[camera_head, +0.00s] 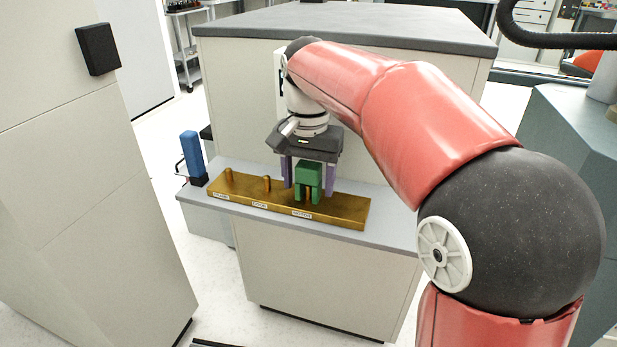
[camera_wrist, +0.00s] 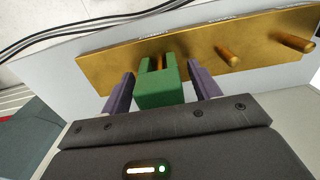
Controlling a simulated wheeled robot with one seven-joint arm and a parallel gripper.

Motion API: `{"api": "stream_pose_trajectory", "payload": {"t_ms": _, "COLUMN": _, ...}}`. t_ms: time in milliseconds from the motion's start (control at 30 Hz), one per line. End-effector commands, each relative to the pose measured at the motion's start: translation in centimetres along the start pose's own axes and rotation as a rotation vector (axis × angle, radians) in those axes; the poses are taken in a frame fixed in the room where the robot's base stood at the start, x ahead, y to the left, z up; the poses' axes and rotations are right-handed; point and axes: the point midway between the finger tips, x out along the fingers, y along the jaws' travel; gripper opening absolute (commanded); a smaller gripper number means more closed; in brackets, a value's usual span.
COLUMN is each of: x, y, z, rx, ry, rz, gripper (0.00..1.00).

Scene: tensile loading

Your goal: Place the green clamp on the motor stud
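The green clamp (camera_head: 309,176) is upright at the right end of the brass stud board (camera_head: 345,212). Its two legs straddle a brass stud (camera_head: 308,194), which shows between them. The label below this stud seems to read "MOTOR", but it is small. In the wrist view the clamp (camera_wrist: 160,88) also has the stud (camera_wrist: 159,63) between its legs. My gripper (camera_head: 310,176) has one purple finger on each side of the clamp, with small gaps visible, so it looks open. In the wrist view the fingers (camera_wrist: 161,88) also stand apart from the clamp. Whether the legs touch the board is unclear.
Two bare studs, the left one (camera_head: 228,175) and the middle one (camera_head: 267,184), stand on the board. The board rests on a grey shelf (camera_head: 385,212). A blue upright block (camera_head: 192,155) stands at the shelf's left end. A tall cabinet (camera_head: 75,180) is at left.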

Motion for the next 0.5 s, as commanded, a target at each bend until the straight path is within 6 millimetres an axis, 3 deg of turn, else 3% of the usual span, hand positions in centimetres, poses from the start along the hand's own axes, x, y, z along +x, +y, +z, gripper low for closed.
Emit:
{"api": "stream_pose_trajectory", "payload": {"t_ms": 300, "x": -0.8, "y": 0.0, "z": 0.0, "rx": 0.0, "ry": 0.001, "rz": -0.001, "gripper": 0.62}}
{"api": "stream_pose_trajectory", "payload": {"t_ms": 500, "x": -4.4, "y": -0.1, "z": -0.1, "rx": 0.0, "ry": 0.003, "rz": -0.002, "gripper": 0.62}}
